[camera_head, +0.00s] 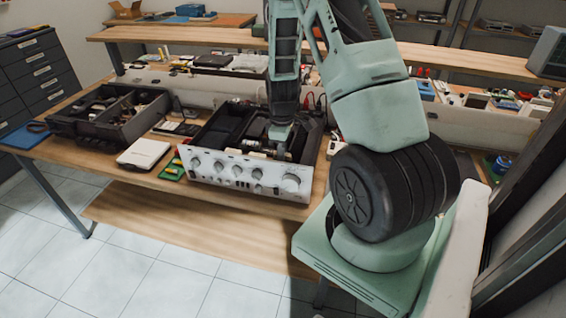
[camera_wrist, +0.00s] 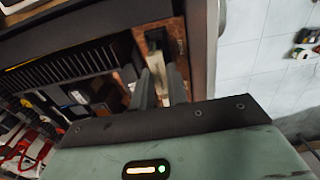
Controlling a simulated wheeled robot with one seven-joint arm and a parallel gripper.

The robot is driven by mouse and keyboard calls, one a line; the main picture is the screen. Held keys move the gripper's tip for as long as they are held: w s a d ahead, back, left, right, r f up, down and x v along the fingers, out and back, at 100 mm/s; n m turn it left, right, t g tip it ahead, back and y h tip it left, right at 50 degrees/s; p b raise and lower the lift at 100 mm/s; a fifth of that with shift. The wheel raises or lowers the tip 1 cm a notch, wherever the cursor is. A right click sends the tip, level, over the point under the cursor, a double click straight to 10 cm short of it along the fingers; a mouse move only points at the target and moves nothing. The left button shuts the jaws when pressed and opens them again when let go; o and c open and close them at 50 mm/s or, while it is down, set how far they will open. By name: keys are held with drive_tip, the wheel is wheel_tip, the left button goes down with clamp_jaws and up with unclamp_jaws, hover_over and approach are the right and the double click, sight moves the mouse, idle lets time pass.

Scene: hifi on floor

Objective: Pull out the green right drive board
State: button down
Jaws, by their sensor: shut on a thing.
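An opened amplifier with a silver front panel and knobs (camera_head: 225,168) sits on the bench, its dark inside showing. My gripper (camera_head: 279,150) reaches down into its right half, behind the panel. In the wrist view my gripper (camera_wrist: 162,83) is shut on a thin upright part, which I take as the right drive board (camera_wrist: 156,46). Its green face is not clear, and the fingers hide much of it. A brown-orange surface lies around it. Black heatsink fins (camera_wrist: 75,68) run beside it.
A white flat box (camera_head: 143,154) and a small green-and-yellow item (camera_head: 171,173) lie left of the amplifier. The chassis walls are close around my gripper. The bench's front edge is near.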

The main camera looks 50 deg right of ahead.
drive_tip(key=shift+r+p, duration=1.85)
drive_tip(key=shift+r, duration=1)
